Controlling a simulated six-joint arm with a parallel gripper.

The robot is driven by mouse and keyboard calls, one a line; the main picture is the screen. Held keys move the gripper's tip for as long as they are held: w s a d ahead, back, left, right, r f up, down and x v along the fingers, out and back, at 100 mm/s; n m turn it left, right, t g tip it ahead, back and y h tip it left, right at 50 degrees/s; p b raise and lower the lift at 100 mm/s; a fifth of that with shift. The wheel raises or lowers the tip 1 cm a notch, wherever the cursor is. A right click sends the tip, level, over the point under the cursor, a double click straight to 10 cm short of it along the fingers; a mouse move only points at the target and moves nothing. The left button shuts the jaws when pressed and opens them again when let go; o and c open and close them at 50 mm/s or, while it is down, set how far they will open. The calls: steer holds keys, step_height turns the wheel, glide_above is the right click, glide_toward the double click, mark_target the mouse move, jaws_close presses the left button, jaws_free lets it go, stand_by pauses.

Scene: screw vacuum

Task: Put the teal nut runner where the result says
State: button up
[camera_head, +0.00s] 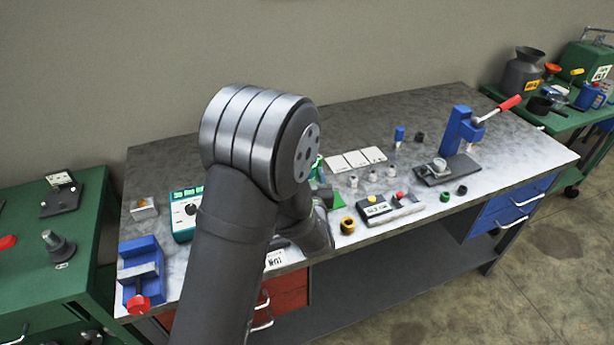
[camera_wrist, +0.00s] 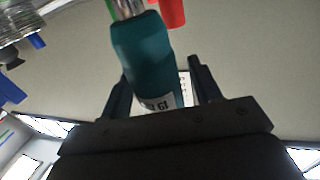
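A teal tool body (camera_wrist: 143,55) with a white label, which looks like the nut runner, fills the middle of the wrist view. Its metal end is at the top edge of that view. It lies between the two dark fingers of my gripper (camera_wrist: 160,85). A gap shows beside the right finger, and contact with both fingers cannot be confirmed. In the head view my arm hides the gripper and most of the tool. A teal tester box (camera_head: 185,212) with a dial and green lights stands left of my arm.
A blue vise (camera_head: 140,268) is at the left front. A green table (camera_head: 90,205) adjoins at left.

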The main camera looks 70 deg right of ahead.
steer(key=shift+r, duration=0.2)
steer(key=v, duration=1.2)
steer(key=shift+r, duration=0.45)
steer(key=x, duration=1.2)
steer(key=shift+f, duration=0.55)
steer(key=shift+r, duration=0.35)
